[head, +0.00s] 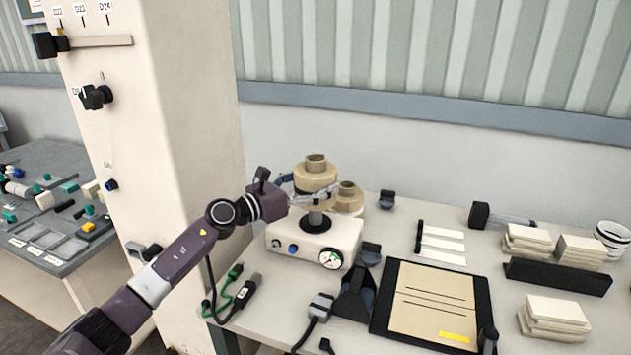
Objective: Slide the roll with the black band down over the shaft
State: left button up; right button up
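A tan kraft roll (316,174) with a hollow core on top is at the centre of the head view. A dark edge shows low on its side, partly covered by the fingers, so the band is hard to make out. My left gripper (312,192) reaches in from the left and appears shut on this roll, holding it upright above the white unwind unit (290,250). The unit's black shaft base (315,223) shows below the roll; the roll and gripper hide the shaft's upper part. A second tan roll (348,200) stands just behind to the right. My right gripper is not in view.
A gauge (331,258) and knobs are on the unit's front. A black-framed board (432,303) and a black holder (355,297) lie to the right. Stacked pale pads (556,313) are further right. A cream column (150,120) stands left, near my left arm.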

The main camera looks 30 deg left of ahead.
pick_arm(q)
jog(key=shift+f+b, duration=2.35)
jog(key=shift+f, duration=0.15)
jog(key=shift+s+f+b, duration=0.1)
jog(key=shift+f+b, duration=0.45)
jog(key=shift+b, duration=0.15)
jog(key=shift+f, duration=0.15)
jog(key=o, duration=1.6)
jog(key=shift+o, duration=0.3)
jog(key=shift+f, duration=0.15)
jog(key=shift+s, duration=0.1)
jog(key=shift+v, duration=4)
